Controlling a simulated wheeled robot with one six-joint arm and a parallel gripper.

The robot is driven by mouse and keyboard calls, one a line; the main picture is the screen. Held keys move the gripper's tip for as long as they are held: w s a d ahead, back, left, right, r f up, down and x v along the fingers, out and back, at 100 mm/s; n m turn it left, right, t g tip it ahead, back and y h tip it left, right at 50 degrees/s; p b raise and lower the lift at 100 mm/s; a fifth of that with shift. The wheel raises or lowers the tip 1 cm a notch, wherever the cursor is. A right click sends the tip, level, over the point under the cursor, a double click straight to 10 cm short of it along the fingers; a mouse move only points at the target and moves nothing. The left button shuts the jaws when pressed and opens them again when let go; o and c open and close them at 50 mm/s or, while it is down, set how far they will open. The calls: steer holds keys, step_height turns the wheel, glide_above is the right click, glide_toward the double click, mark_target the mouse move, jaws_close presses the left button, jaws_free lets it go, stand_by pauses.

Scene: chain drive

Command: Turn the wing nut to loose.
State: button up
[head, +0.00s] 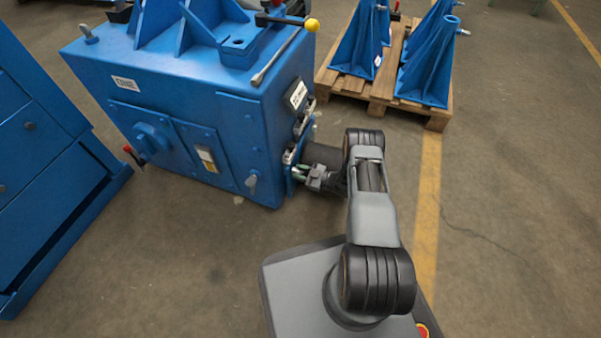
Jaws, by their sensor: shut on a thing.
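My gripper (301,173) is at the right side face of the blue machine (150,85), level with its lower half. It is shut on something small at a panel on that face. The thing between the fingers is too small and too covered to make out clearly; it is where a wing nut could sit, but I cannot tell its turn angle. My arm reaches to it from the right, with the wrist close to the machine's side.
A wooden pallet (437,122) with blue brackets (428,75) stands behind my arm. A blue cabinet (40,150) is at the left. A lever with a yellow knob (312,25) juts over the machine's top. The floor at the right is clear.

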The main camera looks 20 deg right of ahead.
steer(key=shift+a, duration=0.2)
steer(key=o, duration=0.7)
steer(key=shift+c, duration=0.2)
steer(key=shift+d, duration=0.1)
steer(key=shift+d, duration=0.15)
steer(key=p+v, duration=0.3)
steer(key=v, duration=1)
steer(key=shift+s+d, duration=0.2)
steer(key=shift+s, duration=0.1)
